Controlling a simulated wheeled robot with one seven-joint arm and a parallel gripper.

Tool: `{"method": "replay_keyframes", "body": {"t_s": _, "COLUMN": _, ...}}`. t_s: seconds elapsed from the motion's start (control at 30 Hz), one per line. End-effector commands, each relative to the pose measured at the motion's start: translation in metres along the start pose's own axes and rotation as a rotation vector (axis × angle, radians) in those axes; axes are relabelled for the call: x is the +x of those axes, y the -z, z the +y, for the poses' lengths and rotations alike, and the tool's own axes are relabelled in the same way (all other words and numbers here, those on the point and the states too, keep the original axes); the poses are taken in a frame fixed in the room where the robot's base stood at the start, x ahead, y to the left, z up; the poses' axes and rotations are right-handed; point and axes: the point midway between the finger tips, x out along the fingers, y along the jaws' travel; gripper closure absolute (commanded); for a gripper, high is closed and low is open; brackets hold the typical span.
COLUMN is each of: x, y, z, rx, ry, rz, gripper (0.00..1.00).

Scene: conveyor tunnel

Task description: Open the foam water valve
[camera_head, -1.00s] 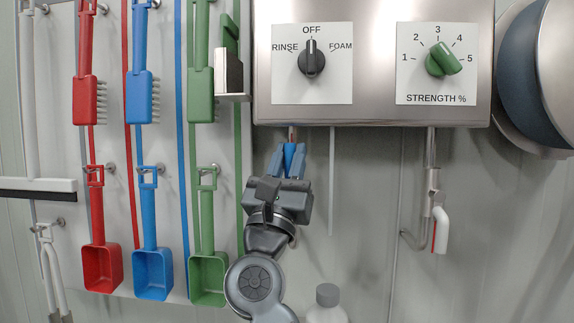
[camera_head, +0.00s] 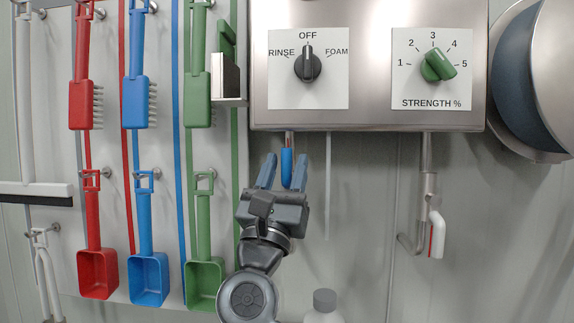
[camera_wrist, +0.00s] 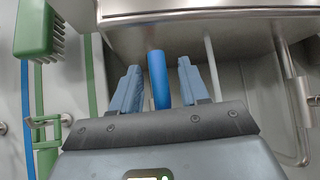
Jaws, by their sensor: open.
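A blue valve handle (camera_head: 287,166) hangs down from a short pipe under the left part of the steel control box (camera_head: 370,118). In the wrist view the blue handle (camera_wrist: 158,80) shows between my two fingers, with a gap on each side. My gripper (camera_head: 284,162) is open, just below the box, its blue-grey fingers pointing up. In the head view the right fingertip overlaps the handle's lower end; I cannot tell whether they touch.
A black dial (camera_head: 308,64) points to OFF, between RINSE and FOAM. A green STRENGTH dial (camera_head: 438,66) is to its right. Brushes and scoops (camera_head: 148,277) hang at the left. A bottle (camera_head: 324,308) stands below. The wall between the pipes is mostly clear.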

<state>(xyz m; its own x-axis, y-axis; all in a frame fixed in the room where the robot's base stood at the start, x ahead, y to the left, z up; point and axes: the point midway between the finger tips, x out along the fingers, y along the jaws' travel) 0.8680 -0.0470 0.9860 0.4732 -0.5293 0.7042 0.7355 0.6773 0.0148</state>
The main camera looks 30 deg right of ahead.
Motion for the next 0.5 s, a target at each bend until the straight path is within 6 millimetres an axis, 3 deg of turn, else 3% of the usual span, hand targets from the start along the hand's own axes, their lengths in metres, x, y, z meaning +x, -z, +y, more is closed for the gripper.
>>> {"method": "replay_keyframes", "body": {"t_s": 0.3, "x": -0.051, "y": 0.001, "z": 0.001, "rx": 0.000, "ry": -0.004, "rz": 0.001, "gripper": 0.55}}
{"method": "replay_keyframes", "body": {"t_s": 0.5, "x": -0.065, "y": 0.001, "z": 0.000, "rx": -0.001, "ry": -0.001, "rz": 0.000, "gripper": 0.55}}
